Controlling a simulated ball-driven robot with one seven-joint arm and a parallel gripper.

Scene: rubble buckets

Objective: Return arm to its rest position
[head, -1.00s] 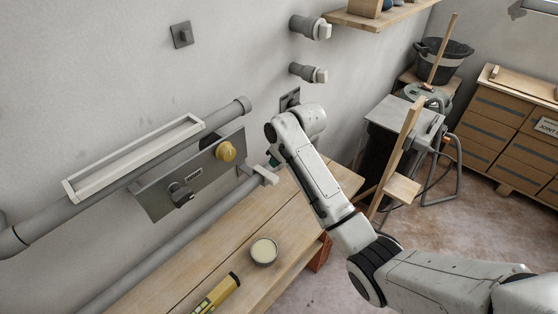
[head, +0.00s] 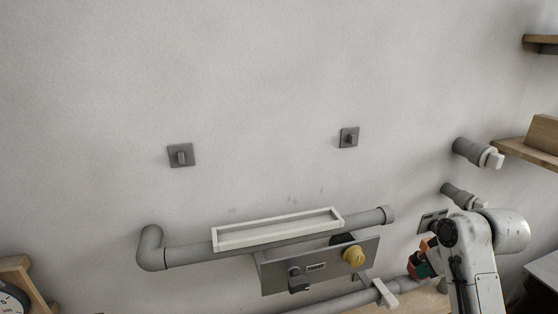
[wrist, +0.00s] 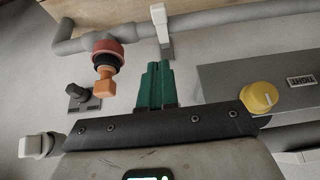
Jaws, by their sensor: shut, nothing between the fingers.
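My arm (head: 478,262) stands at the lower right of the head view, in front of the wall. My gripper (wrist: 155,85) shows in the wrist view as two green fingers pressed together, with nothing between them. In the head view only a small green part of it (head: 420,268) shows beside the arm, partly hidden. In the wrist view the fingers point toward a white pipe bracket (wrist: 161,30), and I cannot tell how far apart they are.
A grey panel (head: 275,278) with a yellow knob (head: 354,256) is left of my arm. A pipe (head: 205,254) and white tray (head: 228,239) run along the wall. In the wrist view, a red-ringed valve with an orange handle (wrist: 105,83) is left of the fingers. A shelf (head: 527,153) is at right.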

